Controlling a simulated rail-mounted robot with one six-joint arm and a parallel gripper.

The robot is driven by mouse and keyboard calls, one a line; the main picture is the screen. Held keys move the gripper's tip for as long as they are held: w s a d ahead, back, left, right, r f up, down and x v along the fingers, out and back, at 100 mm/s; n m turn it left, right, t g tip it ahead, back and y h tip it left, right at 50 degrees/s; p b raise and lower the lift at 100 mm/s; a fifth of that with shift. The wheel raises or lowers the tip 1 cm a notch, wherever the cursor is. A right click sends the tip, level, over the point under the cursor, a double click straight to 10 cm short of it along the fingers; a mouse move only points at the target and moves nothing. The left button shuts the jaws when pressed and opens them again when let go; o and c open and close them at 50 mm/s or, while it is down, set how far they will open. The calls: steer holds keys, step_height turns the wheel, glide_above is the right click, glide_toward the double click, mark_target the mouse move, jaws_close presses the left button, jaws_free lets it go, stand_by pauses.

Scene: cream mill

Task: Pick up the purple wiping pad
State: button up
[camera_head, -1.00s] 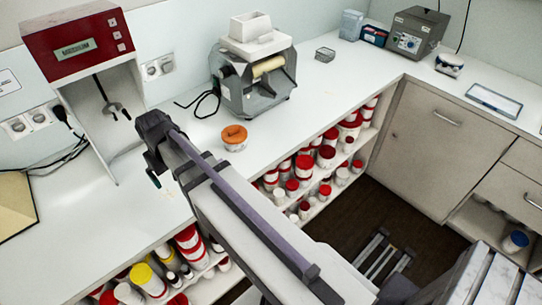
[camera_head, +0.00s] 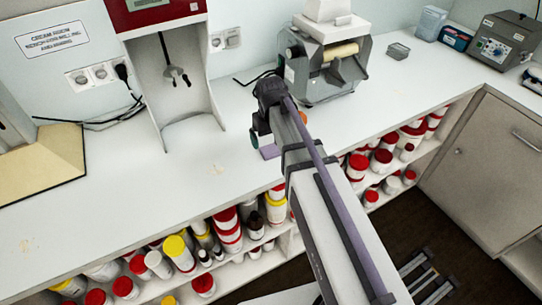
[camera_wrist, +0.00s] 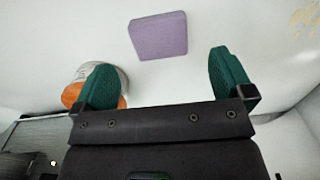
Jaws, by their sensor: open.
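The purple wiping pad (camera_wrist: 158,36) is a flat square lying on the white worktop, near the top middle of the wrist view. In the head view a purple part of it (camera_head: 270,152) shows just beside my gripper (camera_head: 256,138); the rest is hidden by my arm. In the wrist view my gripper (camera_wrist: 162,64) is open, with its two green fingers wide apart and nothing between them. The pad appears ahead of the fingers, between their lines, and apart from both.
An orange-and-white jar (camera_wrist: 84,84) stands partly behind the left finger in the wrist view. The grey mill (camera_head: 318,68) stands behind my gripper. A red-topped dispenser (camera_head: 160,12) is to the left. Jars fill the shelf below.

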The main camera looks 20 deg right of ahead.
mark_target(270, 149)
step_height(270, 149, down, 5)
steer(key=b, duration=0.4)
steer(key=shift+f, duration=0.1)
steer(key=shift+r, duration=0.25)
steer(key=shift+c, duration=0.2)
steer(key=c, duration=1)
steer(key=shift+o, duration=0.2)
